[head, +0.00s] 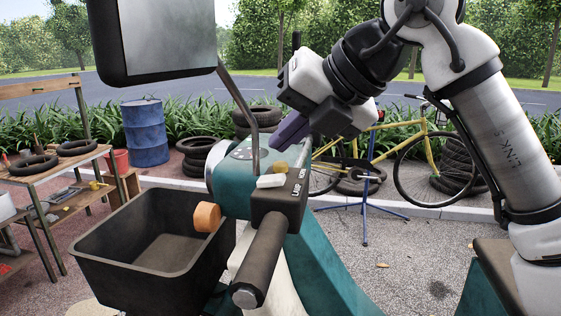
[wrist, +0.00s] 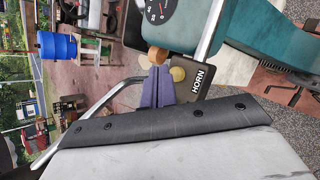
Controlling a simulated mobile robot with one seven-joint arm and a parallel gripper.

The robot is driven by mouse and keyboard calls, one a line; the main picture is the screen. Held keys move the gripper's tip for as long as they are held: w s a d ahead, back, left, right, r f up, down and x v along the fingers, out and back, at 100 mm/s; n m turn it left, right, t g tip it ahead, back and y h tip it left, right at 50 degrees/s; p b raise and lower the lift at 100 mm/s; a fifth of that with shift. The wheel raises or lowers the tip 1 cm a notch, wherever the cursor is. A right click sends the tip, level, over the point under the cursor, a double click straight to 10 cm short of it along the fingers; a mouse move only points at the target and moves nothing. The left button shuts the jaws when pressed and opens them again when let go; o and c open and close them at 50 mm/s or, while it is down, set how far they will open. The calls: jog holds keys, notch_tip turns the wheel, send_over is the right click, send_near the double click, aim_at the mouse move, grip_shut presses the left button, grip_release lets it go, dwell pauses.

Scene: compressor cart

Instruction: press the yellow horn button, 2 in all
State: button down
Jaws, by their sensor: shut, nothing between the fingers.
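The yellow horn button (head: 280,167) stands up from the dark switch box (head: 268,200) on the cart's handlebar. In the wrist view the button shows as a round yellowish cap (wrist: 179,74) beside the word HORN. My gripper (head: 277,147) has purple fingers, shut and empty. In the head view they point down towards the box, with the tips just above the button. In the wrist view the fingers (wrist: 159,70) lie beside the button and cover part of the area around it. I cannot tell whether they touch it.
A white switch (head: 270,181) sits close to the button on the same box. An orange knob (head: 207,217) and a dark handle grip (head: 262,257) are near. A black bin (head: 110,263) is at the left.

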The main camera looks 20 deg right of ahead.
jog(key=shift+f, duration=0.1)
dwell(0.7)
jog(key=shift+f+b, duration=0.35)
jog(key=shift+f+b, duration=0.35)
jog(key=shift+f, duration=0.1)
dwell(0.6)
dwell(0.3)
jog(key=shift+r+p, duration=0.75)
jog(key=shift+r, duration=0.15)
notch_tip(320, 180, up, 3)
jog(key=p, duration=0.2)
jog(key=shift+p, duration=0.3)
notch_tip(320, 180, up, 2)
